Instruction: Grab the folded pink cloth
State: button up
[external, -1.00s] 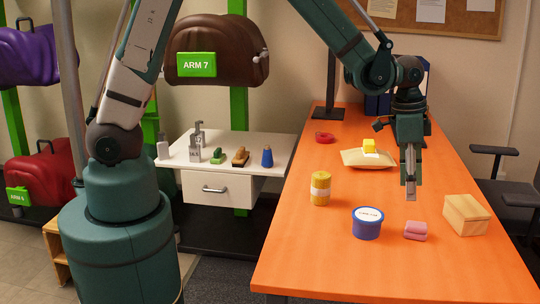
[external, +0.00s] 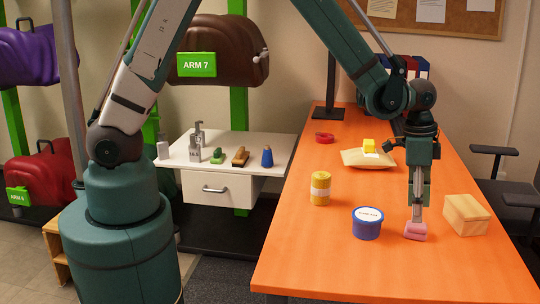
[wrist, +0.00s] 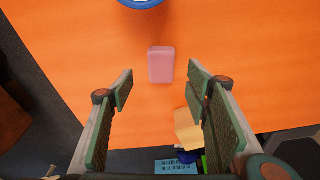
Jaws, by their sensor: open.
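The folded pink cloth (external: 415,231) lies on the orange table, between the blue tub and the wooden box. In the wrist view the cloth (wrist: 161,65) is a small pink block just beyond the fingertips, centred near the gap between them. Whether the fingers touch the cloth I cannot tell.
The blue tub (external: 367,223) with a white lid stands left of the cloth. The wooden box (external: 466,214) stands close on its right. A yellow roll (external: 320,188), a beige pouch (external: 367,159) and a red ring (external: 324,137) are farther off. The table front (external: 360,270) is clear.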

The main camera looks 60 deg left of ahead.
aim_at(417, 224)
jog(key=shift+f, duration=0.55)
jog(key=shift+f, duration=0.15)
jog(key=shift+w+d+f+b, duration=0.15)
jog(key=shift+f+b, duration=0.25)
jog(key=shift+f, duration=0.85)
jog(key=shift+w+d+f+b, duration=0.15)
jog(key=shift+f+b, duration=0.2)
jog(key=shift+f, duration=0.85)
jog(key=shift+c, duration=0.5)
jog(key=c, duration=0.9)
